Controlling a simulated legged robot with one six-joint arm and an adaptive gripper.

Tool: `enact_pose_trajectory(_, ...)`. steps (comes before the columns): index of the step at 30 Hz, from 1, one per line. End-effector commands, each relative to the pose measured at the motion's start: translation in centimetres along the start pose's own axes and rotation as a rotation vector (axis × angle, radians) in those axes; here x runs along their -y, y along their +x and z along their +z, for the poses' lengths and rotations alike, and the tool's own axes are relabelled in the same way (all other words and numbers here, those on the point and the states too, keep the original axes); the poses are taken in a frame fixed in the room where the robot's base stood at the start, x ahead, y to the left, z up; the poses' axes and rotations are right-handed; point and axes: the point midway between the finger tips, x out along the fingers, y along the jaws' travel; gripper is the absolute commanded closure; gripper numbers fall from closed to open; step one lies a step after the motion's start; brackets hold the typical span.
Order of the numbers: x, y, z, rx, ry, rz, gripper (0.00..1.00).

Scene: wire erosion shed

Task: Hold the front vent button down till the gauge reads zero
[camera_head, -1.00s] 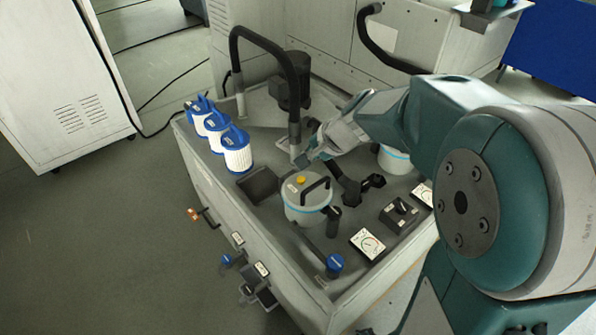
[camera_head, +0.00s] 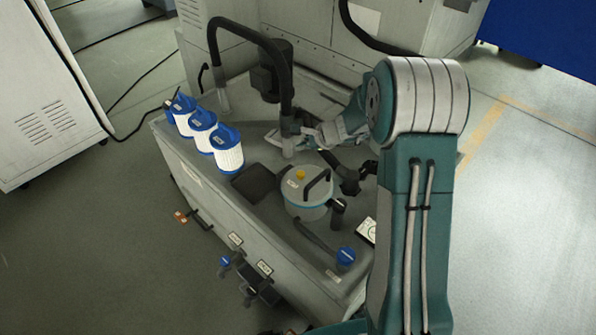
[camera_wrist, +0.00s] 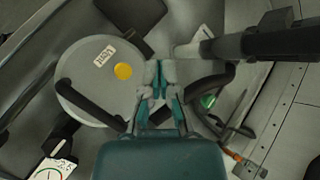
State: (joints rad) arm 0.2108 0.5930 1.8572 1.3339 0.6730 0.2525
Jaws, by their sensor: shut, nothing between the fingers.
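The front canister (camera_head: 306,197) is a pale pot with a blue band and a black lid handle. Its yellow vent button (camera_head: 300,175) sits on the lid; in the wrist view the button (camera_wrist: 123,71) is beside a "VENT" label. My gripper (camera_wrist: 160,80) is shut and empty, just right of the button in that view and apart from it. In the head view my gripper (camera_head: 284,137) is above and behind the lid. A white dial gauge (camera_head: 367,231) is partly hidden by my arm; a dial (camera_wrist: 54,169) also shows in the wrist view, its reading too small to tell.
White pleated filters with blue caps (camera_head: 227,148) stand along the bench's left side. A black hooped hose (camera_head: 289,85) rises close to my gripper. A blue knob (camera_head: 346,256) is at the front corner. My arm hides the bench's right part.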

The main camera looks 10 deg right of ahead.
Motion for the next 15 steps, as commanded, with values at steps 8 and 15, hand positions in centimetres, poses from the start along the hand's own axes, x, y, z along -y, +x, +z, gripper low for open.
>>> enact_pose_trajectory(8, 0.01, 0.07, -0.2, -0.001, 0.006, -0.002, 1.0)
enact_pose_trajectory(15, -0.55, 0.85, -0.57, -0.001, 0.006, 0.001, 1.0)
